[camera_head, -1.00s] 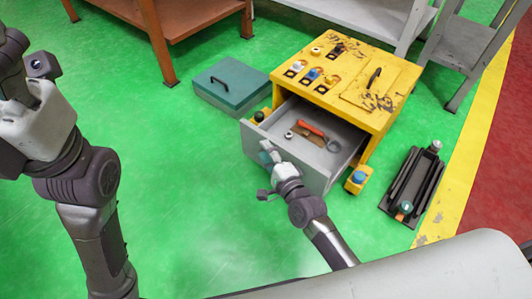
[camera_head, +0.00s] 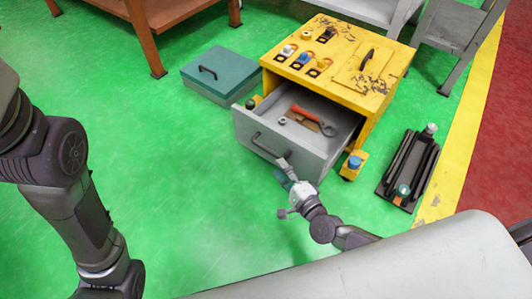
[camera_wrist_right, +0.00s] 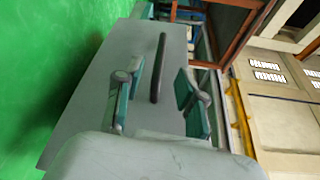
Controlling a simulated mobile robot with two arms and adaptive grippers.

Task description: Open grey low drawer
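The grey low drawer (camera_head: 290,148) is pulled out of the yellow cabinet (camera_head: 345,98), and its inside shows. Its dark bar handle (camera_head: 268,146) on the front face is visible in the head view. My right gripper (camera_head: 285,170) is just in front of the drawer front, below and right of the handle. In the right wrist view the two teal fingers of the right gripper (camera_wrist_right: 160,100) are spread apart. The handle (camera_wrist_right: 158,68) appears between them, with no finger visibly touching it. My left arm shows at the left, but its gripper is out of view.
An orange-handled tool (camera_head: 308,114) lies in the drawer. A teal box (camera_head: 220,75) stands left of the cabinet, and a black tray-like item (camera_head: 408,168) lies to its right. The green floor at front left is clear.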

